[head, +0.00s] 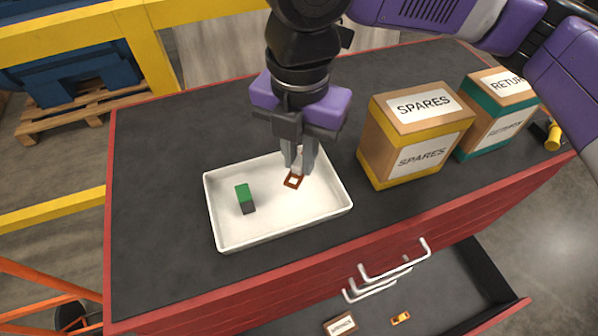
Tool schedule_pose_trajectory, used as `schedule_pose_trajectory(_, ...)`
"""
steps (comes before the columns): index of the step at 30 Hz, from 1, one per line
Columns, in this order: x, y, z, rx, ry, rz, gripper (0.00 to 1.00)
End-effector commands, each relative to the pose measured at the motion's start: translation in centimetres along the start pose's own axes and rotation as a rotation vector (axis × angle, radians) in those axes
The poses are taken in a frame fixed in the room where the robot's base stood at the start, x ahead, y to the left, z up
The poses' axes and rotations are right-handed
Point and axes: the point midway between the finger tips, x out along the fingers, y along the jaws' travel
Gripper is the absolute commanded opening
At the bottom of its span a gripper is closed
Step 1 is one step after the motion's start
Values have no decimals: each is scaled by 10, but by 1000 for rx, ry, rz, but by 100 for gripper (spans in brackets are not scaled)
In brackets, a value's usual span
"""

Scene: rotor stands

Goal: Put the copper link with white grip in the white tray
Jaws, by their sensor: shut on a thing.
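The copper link with white grip (293,181) shows as a small copper-coloured square frame below my fingertips, with a pale part between the fingers. My gripper (298,168) points down over the right half of the white tray (232,244) and is shut on the link's white grip. The link is within the tray's outline; I cannot tell whether it touches the tray floor. The fingers hide part of the grip. A green and dark grey block (245,198) stands in the left part of the tray.
A SPARES box (374,161) stands close right of the tray, with a teal-edged RETURN box (480,137) beyond it. Below the red-edged worktop (150,250), an open drawer (440,291) holds a small labelled box (340,325) and an orange piece (400,318). The worktop's left side is clear.

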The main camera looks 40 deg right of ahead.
Motion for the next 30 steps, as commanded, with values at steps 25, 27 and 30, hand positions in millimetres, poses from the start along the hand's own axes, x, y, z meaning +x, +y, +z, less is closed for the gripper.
schedule_pose_trajectory(25, 57, 0, 0, 0, 0, 1, 0)
schedule_pose_trajectory(27, 59, 0, 0, 0, 0, 1, 0)
schedule_pose_trajectory(30, 59, 0, 0, 0, 0, 1, 27)
